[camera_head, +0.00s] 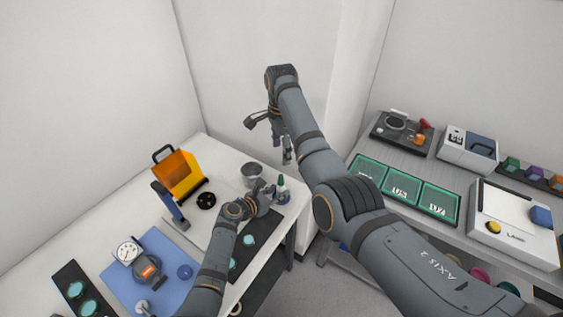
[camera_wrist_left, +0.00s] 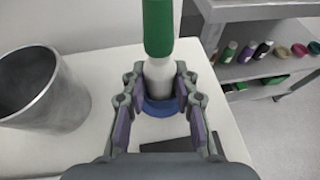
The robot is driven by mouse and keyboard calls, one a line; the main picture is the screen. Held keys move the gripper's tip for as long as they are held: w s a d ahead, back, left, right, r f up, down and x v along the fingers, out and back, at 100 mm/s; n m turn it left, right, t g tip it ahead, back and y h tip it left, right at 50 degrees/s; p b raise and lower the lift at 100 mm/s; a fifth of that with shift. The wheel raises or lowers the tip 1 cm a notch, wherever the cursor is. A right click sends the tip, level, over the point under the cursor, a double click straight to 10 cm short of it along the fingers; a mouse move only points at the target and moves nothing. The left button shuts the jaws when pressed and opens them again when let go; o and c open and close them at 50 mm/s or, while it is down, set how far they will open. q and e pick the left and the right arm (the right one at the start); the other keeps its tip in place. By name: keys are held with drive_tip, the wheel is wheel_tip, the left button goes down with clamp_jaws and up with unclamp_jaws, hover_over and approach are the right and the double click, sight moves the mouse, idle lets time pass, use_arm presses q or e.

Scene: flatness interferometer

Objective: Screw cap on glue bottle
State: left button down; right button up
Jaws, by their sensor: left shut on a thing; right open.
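The glue bottle (camera_head: 283,195) stands upright near the right end of the white table. In the left wrist view its white body (camera_wrist_left: 158,75) has a green cap (camera_wrist_left: 157,28) at its top, cut off by the frame edge. Whether the cap is fully seated is not visible. My left gripper (camera_head: 268,194) is shut on the bottle, its fingers on both sides of the white body in the left wrist view (camera_wrist_left: 158,92). My right gripper (camera_head: 282,146) is open, raised above and behind the bottle, apart from it.
A blue ring (camera_wrist_left: 160,107) surrounds the bottle's foot. A metal cup (camera_head: 251,170) stands close behind the left gripper. An orange box (camera_head: 178,174) and a dial gauge (camera_head: 127,252) are farther left. A grey bench (camera_head: 364,143) stands at right, across a gap.

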drive_tip(key=shift+r, duration=1.85)
use_arm(q)
drive_tip(key=c, duration=1)
unclamp_jaws()
drive_tip(key=shift+o, duration=0.2)
drive_tip(key=v, duration=1.2)
